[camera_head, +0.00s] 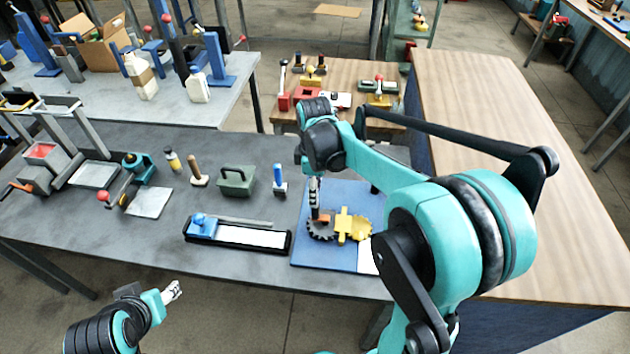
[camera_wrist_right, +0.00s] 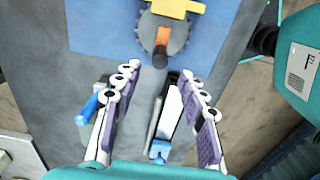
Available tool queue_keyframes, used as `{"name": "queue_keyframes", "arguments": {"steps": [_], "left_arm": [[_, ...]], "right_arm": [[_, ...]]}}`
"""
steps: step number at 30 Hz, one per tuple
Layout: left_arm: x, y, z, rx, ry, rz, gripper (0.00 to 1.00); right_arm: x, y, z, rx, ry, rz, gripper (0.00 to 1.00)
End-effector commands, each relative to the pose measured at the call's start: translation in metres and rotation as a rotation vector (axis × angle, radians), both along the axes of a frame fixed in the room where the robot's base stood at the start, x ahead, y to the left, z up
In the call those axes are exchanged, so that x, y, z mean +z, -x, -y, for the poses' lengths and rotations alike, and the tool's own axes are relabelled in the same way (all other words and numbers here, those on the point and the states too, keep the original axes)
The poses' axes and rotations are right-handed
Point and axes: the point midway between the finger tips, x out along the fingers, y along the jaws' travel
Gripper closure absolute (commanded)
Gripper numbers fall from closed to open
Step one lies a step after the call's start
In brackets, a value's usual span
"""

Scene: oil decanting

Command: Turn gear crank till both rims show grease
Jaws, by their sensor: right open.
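The gear set stands on a blue board (camera_head: 315,258). It has a dark toothed gear (camera_head: 321,231) beside a yellow gear (camera_head: 361,229) with a yellow bracket (camera_head: 344,222). An orange crank arm (camera_wrist_right: 163,36) with a dark handle (camera_wrist_right: 157,58) sits on the dark gear. My right gripper (camera_wrist_right: 158,74) is open, its fingers either side of the handle's line in the right wrist view; I see no contact. In the head view my right gripper (camera_head: 315,200) hangs over the dark gear. My left gripper (camera_head: 172,292) is off the table's front edge; its fingers are too small to judge. Grease cannot be made out.
Left of the board on the grey table lie a black tray (camera_head: 240,238) with a white strip, a blue-handled tool (camera_head: 280,182), a green box (camera_head: 236,181) and a wooden-handled tool (camera_head: 198,172). A wooden bench (camera_head: 500,110) stands right. Bare grey table lies at front left.

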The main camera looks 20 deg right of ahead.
Motion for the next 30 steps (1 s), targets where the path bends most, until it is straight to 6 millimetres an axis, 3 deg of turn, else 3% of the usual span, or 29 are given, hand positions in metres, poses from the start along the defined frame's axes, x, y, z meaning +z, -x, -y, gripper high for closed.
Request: {"name": "queue_keyframes", "arguments": {"steps": [3,9,26,30], "left_arm": [[0.0,0.0,0.0,0.0,0.0,0.0,0.5],[0.0,0.0,0.0,0.0,0.0,0.0,0.5],[0.0,0.0,0.0,0.0,0.0,0.0,0.5],[-0.003,0.0,0.0,0.0,0.0,0.0,0.5]], "right_arm": [[0.023,0.001,0.0,0.0,0.0,0.0,0.58],[0.044,0.0,0.0,0.0,0.0,0.0,0.58],[0.047,0.0,0.0,-0.001,0.001,0.001,0.58],[0.048,0.01,-0.005,-0.053,0.003,0.033,0.58]]}}
